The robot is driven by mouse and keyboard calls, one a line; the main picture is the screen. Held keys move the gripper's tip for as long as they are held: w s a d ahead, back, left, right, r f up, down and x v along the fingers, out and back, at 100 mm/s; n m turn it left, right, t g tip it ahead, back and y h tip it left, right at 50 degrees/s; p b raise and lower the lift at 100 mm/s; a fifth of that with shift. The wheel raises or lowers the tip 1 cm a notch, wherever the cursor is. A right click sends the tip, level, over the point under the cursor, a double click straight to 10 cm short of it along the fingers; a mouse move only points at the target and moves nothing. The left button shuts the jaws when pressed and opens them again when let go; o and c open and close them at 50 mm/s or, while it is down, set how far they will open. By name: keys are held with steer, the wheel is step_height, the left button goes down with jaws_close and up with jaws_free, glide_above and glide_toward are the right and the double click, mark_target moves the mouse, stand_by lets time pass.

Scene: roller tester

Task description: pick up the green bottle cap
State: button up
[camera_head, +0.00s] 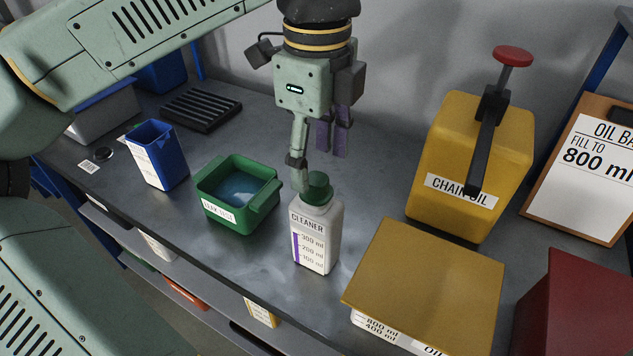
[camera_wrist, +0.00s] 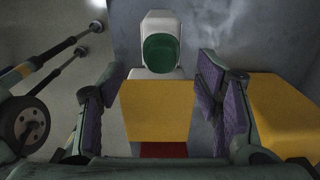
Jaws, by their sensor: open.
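The green bottle cap (camera_head: 320,188) sits on top of the upright white cleaner bottle (camera_head: 318,240) near the bench's front edge. My gripper (camera_head: 315,160) is open just above the bottle, and one finger reaches down at the cap's left side in the head view. In the wrist view the cap (camera_wrist: 160,53) shows beyond the fingers, near the upper middle, with part of the white bottle (camera_wrist: 160,20) around it. My gripper's purple-padded fingers (camera_wrist: 160,108) stand wide apart with nothing held. Whether a finger touches the cap cannot be told.
A green leak-test tub (camera_head: 212,207) with liquid stands left of the bottle, and a blue container (camera_head: 160,160) further left. A yellow chain oil can (camera_head: 470,150) stands right, behind a yellow-topped box (camera_head: 430,280). A red box (camera_head: 580,310) is at far right.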

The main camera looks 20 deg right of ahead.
mark_target(316, 178)
steer(key=shift+w+f+p, duration=0.15)
steer(key=shift+f+p, duration=0.5)
steer(key=shift+f, duration=1.65)
steer(key=shift+c, duration=0.5)
steer(key=c, duration=0.9)
